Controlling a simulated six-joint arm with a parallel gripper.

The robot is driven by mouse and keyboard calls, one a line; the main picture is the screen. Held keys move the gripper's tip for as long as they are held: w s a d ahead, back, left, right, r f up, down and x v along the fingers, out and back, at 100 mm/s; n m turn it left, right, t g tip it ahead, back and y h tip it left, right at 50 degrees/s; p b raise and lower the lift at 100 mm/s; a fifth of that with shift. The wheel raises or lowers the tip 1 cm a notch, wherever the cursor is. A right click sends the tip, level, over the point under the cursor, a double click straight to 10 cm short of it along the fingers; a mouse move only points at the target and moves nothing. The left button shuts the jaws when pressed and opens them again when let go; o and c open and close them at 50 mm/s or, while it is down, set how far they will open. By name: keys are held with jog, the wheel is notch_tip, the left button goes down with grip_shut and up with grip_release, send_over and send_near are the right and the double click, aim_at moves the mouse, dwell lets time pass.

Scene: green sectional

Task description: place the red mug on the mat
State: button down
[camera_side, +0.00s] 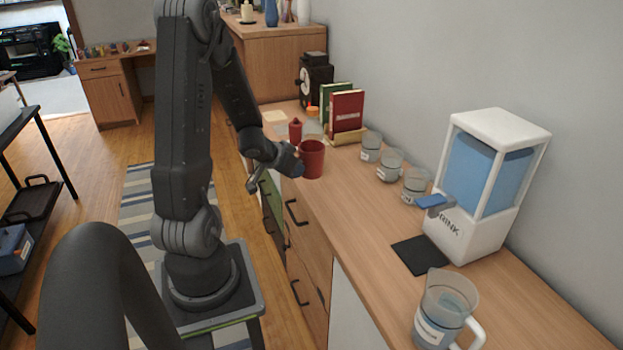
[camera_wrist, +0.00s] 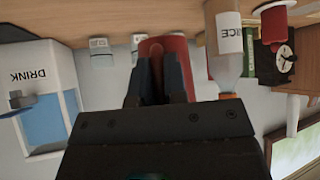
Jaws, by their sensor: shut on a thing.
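The red mug (camera_side: 312,158) is at the near edge of the wooden counter, left of the glass cups in the side view. My gripper (camera_side: 296,163) is shut on it from the left. In the wrist view, which is upside down, the mug (camera_wrist: 152,46) sits between the two dark fingers (camera_wrist: 159,82). I cannot tell whether its base touches the counter. The black square mat (camera_side: 417,255) lies flat and bare on the counter in front of the white drink dispenser (camera_side: 487,185). The mat is not clear in the wrist view.
Several glass cups (camera_side: 389,165) stand along the wall side between mug and dispenser. A glass pitcher (camera_side: 445,310) stands right of the mat, nearer the camera. Books (camera_side: 347,110) and a small red object (camera_side: 295,130) stand behind the mug. The counter's front strip toward the mat is clear.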

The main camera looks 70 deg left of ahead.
jog(key=w+d+f+m+h, duration=0.1)
jog(key=d+f+m+h, duration=0.3)
jog(key=d, duration=0.6)
jog(key=d+f+m+h, duration=0.3)
jog(key=d+m, duration=0.2)
jog(key=d, duration=0.4)
send_near(420, 254)
jog(key=s, duration=0.1)
jog(key=s+a, duration=0.1)
jog(key=s, duration=0.1)
jog(key=shift+s+a+f, duration=0.2)
jog(key=shift+s+a, duration=0.15)
jog(key=shift+s, duration=0.05)
jog(key=shift+w+d, duration=0.2)
jog(key=shift+w, duration=0.4)
jog(key=w, duration=0.1)
jog(key=w+d+f, duration=0.1)
jog(key=w, duration=0.1)
jog(key=shift+w+d, duration=0.25)
jog(key=shift+f, duration=0.25)
jog(key=shift+f, duration=0.1)
